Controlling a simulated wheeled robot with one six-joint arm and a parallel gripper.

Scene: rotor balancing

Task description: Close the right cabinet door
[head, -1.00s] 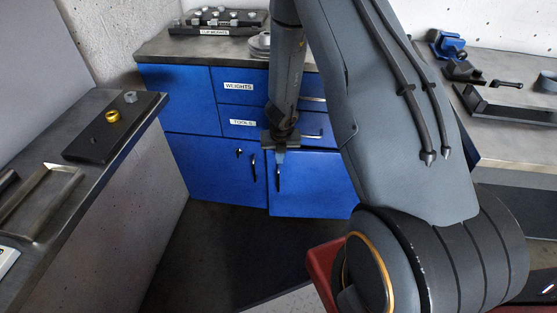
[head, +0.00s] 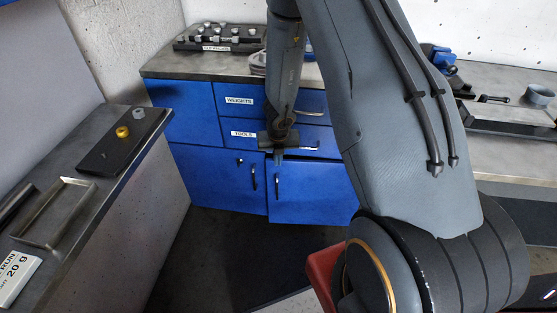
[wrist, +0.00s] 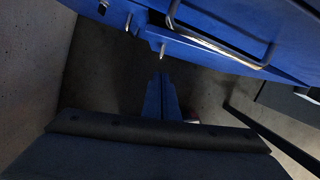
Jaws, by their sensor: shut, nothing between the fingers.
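The blue right cabinet door (head: 312,192) is at the lower right of the cabinet. It appears slightly ajar, with a dark gap along its top and its left edge standing a little proud. Its upright handle (head: 276,182) is near that left edge. My gripper (head: 278,158) is shut and empty, pointing down in front of the door's upper left part, just above the handle. I cannot tell whether it touches the door. In the wrist view the shut fingers (wrist: 161,95) show over dark floor, below blue cabinet fronts. My arm hides part of the door's right side.
The left cabinet door (head: 215,180) looks shut. Weights (head: 240,100) and tools (head: 243,133) drawers sit above. A side bench (head: 100,195) stands at left and another worktop (head: 510,150) at right. Dark floor (head: 215,250) before the cabinet is clear.

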